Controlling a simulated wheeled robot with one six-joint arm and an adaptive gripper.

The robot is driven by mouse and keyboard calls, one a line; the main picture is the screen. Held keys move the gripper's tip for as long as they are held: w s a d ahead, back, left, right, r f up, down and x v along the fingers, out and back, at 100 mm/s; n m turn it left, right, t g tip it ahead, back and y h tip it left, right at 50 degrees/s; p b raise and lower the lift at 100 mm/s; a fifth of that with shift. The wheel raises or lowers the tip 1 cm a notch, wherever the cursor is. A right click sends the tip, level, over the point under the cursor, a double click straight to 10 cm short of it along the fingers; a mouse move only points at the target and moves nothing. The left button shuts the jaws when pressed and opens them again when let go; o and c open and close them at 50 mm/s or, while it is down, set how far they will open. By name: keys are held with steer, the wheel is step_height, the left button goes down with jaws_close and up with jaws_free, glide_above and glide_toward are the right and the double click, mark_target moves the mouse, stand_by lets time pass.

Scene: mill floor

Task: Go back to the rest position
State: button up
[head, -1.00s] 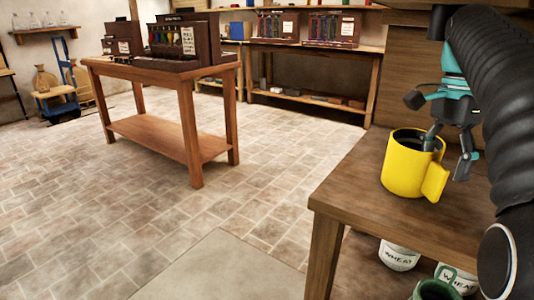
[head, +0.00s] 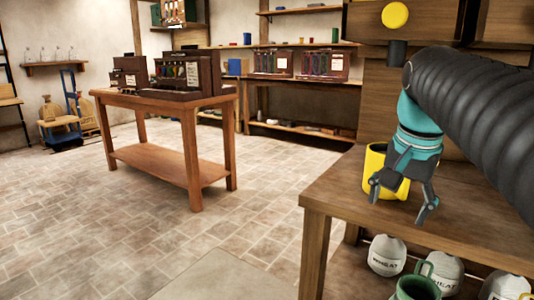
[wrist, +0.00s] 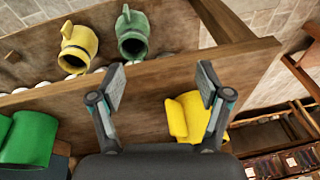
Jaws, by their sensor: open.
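My gripper (head: 402,198) is open and empty. In the head view it hangs over the wooden workbench (head: 460,205) at the right, in front of a yellow mug (head: 374,160) that it partly hides. In the wrist view my gripper (wrist: 158,88) has its two fingers spread apart, with the bench edge between them. The yellow mug (wrist: 186,115) shows behind the right finger there, and no finger is closed on it.
Below the bench top are white wheat sacks (head: 387,255) and a green jug (head: 418,285). The wrist view also shows a yellow jug (wrist: 78,48) and a green container (wrist: 30,138). A wooden table (head: 165,98) stands left, with clear tiled floor (head: 130,225) around it.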

steer(key=s+a+f+n+t, duration=0.1)
steer(key=s+a+f+n, duration=0.2)
steer(key=f, duration=0.6)
steer(key=s+a+f+n+t, duration=0.1)
steer(key=s+a+f+n, duration=0.3)
steer(key=s+f, duration=0.4)
steer(key=shift+s+f+n+t+y, duration=0.3)
steer(key=shift+f+n+t, duration=0.1)
steer(key=shift+f+n, duration=0.4)
